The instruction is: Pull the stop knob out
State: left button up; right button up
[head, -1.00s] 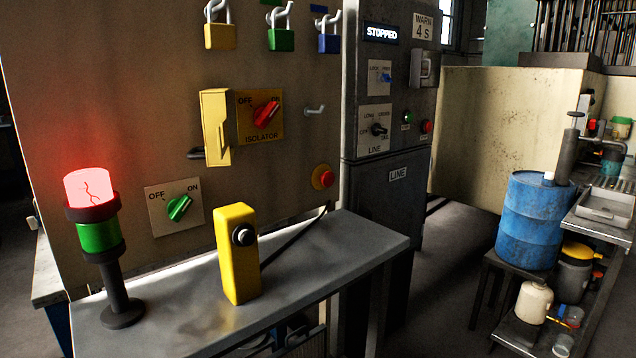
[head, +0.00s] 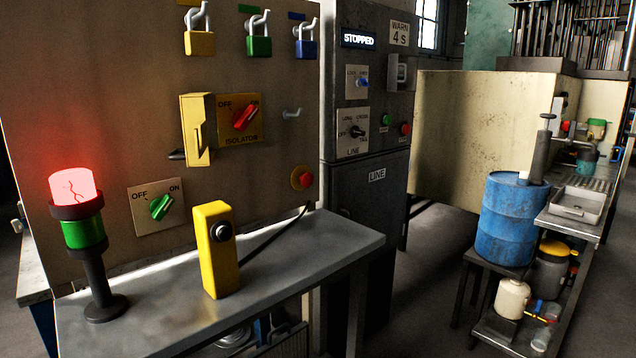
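The stop knob (head: 302,178) is a round red mushroom button on a yellow base. It sits low on the right side of the beige panel (head: 90,130), just above the bench. I cannot tell from here whether it is pressed in or out. The display (head: 358,39) on the dark line cabinet reads STOPPED. Neither of my grippers is in view.
A grey bench (head: 330,246) runs below the panel and carries a lit red and green beacon (head: 82,232) and a yellow control box (head: 216,255). The red isolator switch (head: 245,117) is above. A blue drum (head: 508,225) stands right. Floor between is clear.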

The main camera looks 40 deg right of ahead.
aim_at(307, 179)
jog(key=k, duration=1.05)
jog(key=z, duration=1)
jog(key=i, duration=1.65)
jog(key=u, duration=0.85)
